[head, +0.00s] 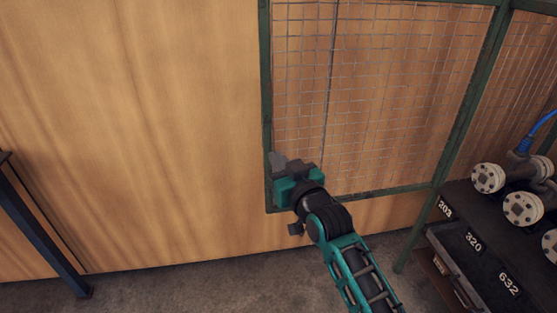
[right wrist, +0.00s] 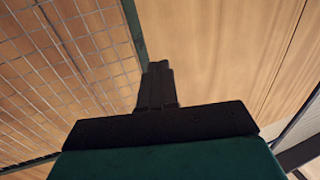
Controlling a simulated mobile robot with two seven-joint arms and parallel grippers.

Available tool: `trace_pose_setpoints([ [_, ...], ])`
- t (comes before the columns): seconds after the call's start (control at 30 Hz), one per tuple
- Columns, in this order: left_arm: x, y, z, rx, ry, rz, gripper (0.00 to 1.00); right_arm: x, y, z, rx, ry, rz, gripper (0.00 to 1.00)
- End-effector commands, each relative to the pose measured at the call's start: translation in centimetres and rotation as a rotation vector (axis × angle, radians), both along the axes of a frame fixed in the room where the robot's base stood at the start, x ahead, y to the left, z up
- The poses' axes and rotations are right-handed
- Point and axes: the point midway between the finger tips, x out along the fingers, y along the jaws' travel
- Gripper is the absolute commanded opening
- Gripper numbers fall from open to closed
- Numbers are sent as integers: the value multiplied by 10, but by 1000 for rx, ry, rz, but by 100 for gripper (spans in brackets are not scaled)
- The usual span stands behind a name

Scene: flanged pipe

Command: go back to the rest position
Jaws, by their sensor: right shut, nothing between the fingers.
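My right gripper (head: 277,160) is in the middle of the head view, in front of the lower left corner of a wire mesh panel. Its teal and black arm comes up from the lower right. In the right wrist view the two dark fingers (right wrist: 156,84) are together, with nothing between them. They show against the wooden wall and the mesh. I cannot tell how far the fingertips are from the green frame. My left gripper is not in either view.
The green-framed mesh panel (head: 375,95) stands before a wooden wall (head: 130,120). At right, a dark cabinet (head: 462,222) with numbered labels bears several flanged pipes (head: 523,208); one has a blue part. A dark post (head: 40,232) stands at far left. Grey floor (head: 190,290) is clear.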

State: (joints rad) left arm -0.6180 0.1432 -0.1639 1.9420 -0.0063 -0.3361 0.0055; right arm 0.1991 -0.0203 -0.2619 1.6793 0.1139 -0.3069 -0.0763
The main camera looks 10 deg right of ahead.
Motion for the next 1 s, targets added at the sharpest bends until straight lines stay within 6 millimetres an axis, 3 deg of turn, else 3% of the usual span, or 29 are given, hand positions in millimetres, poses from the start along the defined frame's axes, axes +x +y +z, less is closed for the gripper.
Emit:
trace_pose_setpoints([
  [0.13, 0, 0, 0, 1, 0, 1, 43, -14, -6, -18, -7, 32, -7, 0],
  [0.27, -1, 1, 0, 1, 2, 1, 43, -48, -22, -70, -29, 130, -29, 0],
  [0.4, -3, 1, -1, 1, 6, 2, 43, -111, -47, -139, -69, 275, -57, 0],
  [0.6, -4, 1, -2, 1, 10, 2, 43, -206, -77, -206, -129, 461, -79, 0],
  [0.7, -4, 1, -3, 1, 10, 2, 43, -240, -86, -223, -152, 524, -83, 0],
  [0.8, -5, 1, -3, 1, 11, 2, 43, -262, -92, -232, -166, 562, -85, 0],
  [1.0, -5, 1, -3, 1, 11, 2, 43, -273, -95, -237, -173, 582, -86, 0],
])
